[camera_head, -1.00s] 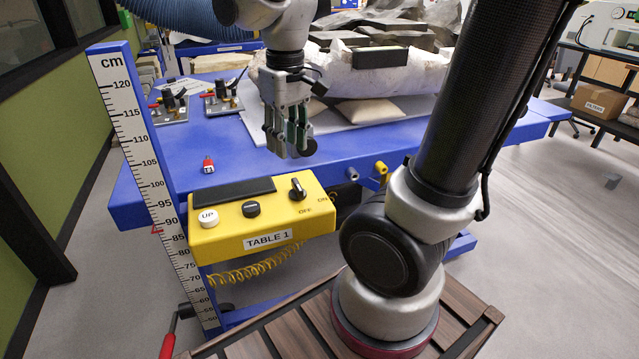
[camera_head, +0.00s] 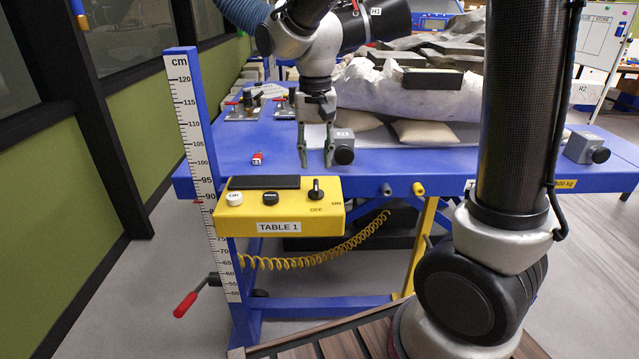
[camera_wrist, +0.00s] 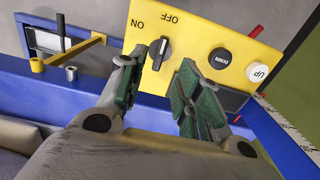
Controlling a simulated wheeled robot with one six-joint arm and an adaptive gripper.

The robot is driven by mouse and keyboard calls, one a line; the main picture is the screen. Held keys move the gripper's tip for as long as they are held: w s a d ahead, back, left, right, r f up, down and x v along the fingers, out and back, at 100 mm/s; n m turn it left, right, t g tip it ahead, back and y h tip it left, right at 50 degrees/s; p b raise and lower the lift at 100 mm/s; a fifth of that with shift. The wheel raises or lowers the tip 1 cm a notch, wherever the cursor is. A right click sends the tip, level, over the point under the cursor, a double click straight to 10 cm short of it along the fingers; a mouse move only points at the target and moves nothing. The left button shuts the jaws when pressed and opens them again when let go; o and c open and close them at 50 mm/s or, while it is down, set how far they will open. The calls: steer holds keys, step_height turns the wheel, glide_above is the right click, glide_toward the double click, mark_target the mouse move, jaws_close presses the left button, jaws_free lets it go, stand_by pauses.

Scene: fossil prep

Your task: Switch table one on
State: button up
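The yellow control box (camera_head: 280,212) labelled TABLE 1 hangs at the front edge of the blue table (camera_head: 240,145). It carries a black rotary switch (camera_head: 316,190) with OFF and ON marks; the switch also shows in the wrist view (camera_wrist: 159,54). Its handle appears to line up with OFF. A black DOWN button (camera_head: 270,198) and a white UP button (camera_head: 234,198) sit to its left. My gripper (camera_head: 315,164) is open, fingers pointing down, just above the switch in the head view. In the wrist view the switch shows between the open green-padded fingertips (camera_wrist: 157,65), apparently apart from them.
A measuring post (camera_head: 192,130) marked in cm stands left of the box. A small red tag (camera_head: 257,158) lies on the table behind it. A grey box (camera_head: 343,148) with a black knob is right of my gripper. A yellow coiled cable (camera_head: 310,258) hangs below.

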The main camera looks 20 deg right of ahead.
mark_target(316, 185)
step_height(316, 185, down, 8)
steer(key=shift+r, duration=0.2)
jaws_close()
